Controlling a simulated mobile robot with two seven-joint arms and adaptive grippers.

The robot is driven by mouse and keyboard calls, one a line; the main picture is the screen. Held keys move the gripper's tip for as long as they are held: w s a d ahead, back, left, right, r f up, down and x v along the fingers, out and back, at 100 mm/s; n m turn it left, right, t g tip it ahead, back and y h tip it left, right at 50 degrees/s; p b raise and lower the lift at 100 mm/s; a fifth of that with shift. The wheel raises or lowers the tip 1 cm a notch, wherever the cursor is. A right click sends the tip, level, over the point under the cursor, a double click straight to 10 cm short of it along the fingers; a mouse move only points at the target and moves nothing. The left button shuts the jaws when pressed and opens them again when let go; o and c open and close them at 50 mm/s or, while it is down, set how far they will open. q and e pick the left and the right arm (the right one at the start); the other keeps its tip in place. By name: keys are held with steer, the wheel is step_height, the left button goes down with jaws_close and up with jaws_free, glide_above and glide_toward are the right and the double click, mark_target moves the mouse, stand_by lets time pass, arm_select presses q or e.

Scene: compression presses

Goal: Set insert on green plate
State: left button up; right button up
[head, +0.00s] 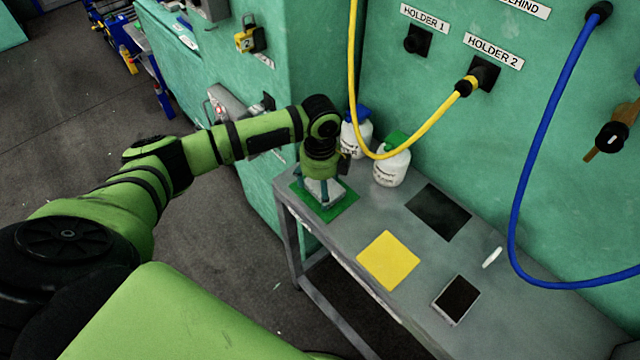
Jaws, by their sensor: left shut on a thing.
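The green plate (347,204) lies flat on the left end of the grey table. My left gripper (324,188) points down over this plate, shut on a pale grey piece, which I take to be the insert (320,196). The fingers hide much of it. The piece is at or just above the plate; I cannot tell whether it touches. My right gripper is not in view.
On the grey table (400,218) are a yellow plate (389,260), a black plate (438,212), a dark block with pale edges (456,299) and a small white piece (492,257). White bottles with a green cap (391,167) and a blue cap (351,134) stand close behind the gripper. Yellow (425,133) and blue (530,165) hoses hang in front of the wall.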

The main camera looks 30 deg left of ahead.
arm_select(q)
steer(key=o, duration=1.5)
step_height(320, 180, up, 12)
steer(key=shift+r+b, duration=0.15)
steer(key=shift+b, duration=0.4)
